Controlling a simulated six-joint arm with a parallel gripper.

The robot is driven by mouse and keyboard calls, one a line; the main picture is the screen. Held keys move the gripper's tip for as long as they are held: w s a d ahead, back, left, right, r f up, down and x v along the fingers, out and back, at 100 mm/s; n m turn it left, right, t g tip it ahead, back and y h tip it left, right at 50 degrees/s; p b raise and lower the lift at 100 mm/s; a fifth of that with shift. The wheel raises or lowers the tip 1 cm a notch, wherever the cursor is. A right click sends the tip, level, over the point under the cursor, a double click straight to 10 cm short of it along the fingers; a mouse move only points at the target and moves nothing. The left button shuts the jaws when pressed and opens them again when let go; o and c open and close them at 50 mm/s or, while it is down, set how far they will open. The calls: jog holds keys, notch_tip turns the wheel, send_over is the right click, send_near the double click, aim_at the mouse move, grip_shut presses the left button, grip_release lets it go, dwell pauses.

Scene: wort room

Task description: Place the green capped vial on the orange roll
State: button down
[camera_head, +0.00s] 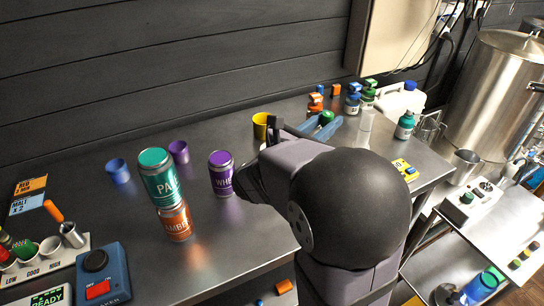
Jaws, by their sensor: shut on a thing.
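My gripper (325,125) reaches over the far part of the steel bench, with its blue fingers on either side of a green cap (327,116). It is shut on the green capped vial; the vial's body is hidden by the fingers. Just behind it stands a small round orange item (315,106) with an orange block on top. It may be the orange roll, but it is too small to tell. The rest of my arm covers the bench in front of the gripper.
A yellow cup (261,126) stands left of my gripper. A clear cylinder (366,119) and a green bottle (405,124) stand to its right. A teal can (159,176) rests on an orange can (175,221), beside a purple can (221,174).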

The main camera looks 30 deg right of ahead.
jog(key=w+a+r+n+t+y, duration=0.3)
jog(key=w+r+n+t, duration=0.15)
jog(key=w, duration=0.25)
jog(key=w+a+f+n+t+y, duration=0.2)
jog(key=w+a+f+t+y, duration=0.2)
jog(key=w+a, duration=0.15)
jog(key=shift+d+f, duration=0.2)
jog(key=shift+f, duration=4.6)
jog(key=shift+f+b, duration=0.2)
jog(key=shift+b, duration=0.25)
jog(key=c, duration=1.6)
grip_release()
jog(key=shift+o, duration=0.2)
jog(key=shift+r+p, duration=0.25)
jog(key=shift+p, duration=0.1)
